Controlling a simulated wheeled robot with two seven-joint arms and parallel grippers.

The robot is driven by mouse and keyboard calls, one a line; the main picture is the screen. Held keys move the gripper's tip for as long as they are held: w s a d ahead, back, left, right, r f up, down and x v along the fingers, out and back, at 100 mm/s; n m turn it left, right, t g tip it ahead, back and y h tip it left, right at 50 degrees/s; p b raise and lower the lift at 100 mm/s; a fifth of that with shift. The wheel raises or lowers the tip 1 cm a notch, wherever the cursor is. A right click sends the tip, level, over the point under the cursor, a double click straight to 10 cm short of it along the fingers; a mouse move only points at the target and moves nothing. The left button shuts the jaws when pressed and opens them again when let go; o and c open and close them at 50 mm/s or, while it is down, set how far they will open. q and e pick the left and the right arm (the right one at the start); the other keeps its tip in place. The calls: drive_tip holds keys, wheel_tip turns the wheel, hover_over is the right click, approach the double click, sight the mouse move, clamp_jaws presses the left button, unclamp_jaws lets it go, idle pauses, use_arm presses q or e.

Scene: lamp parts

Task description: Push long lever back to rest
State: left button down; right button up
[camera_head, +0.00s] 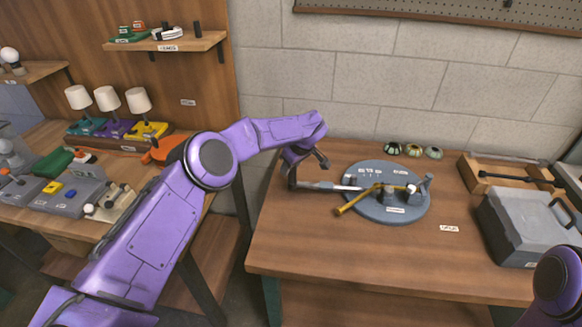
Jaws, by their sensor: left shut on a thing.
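A round grey-blue base (403,212) lies on the right-hand table with small posts and labels on it. A long silver lever (335,187) reaches from the base out to the left. A yellow bar (355,202) sticks out past the base's front left edge. My left gripper (297,184) is at the lever's outer left end, shut on it; the dark fingers partly hide that end. My right gripper is out of view; only a purple part of my right arm shows at the lower right.
Several small round pots (413,151) stand behind the base. A grey toolbox (525,225) and a wooden tray (500,172) are at the right. The table front (350,255) is clear. Lamps (107,98) stand on the left bench.

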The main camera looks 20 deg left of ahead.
use_arm(q)
drive_tip(key=c, duration=0.8)
unclamp_jaws()
drive_tip(key=shift+d, duration=0.1)
drive_tip(key=b+v, duration=0.2)
drive_tip(key=v, duration=0.8)
drive_tip(key=shift+d+r+b, duration=0.1)
drive_tip(key=shift+r+b, duration=0.15)
drive_tip(key=shift+b, duration=0.15)
drive_tip(key=shift+d, duration=0.1)
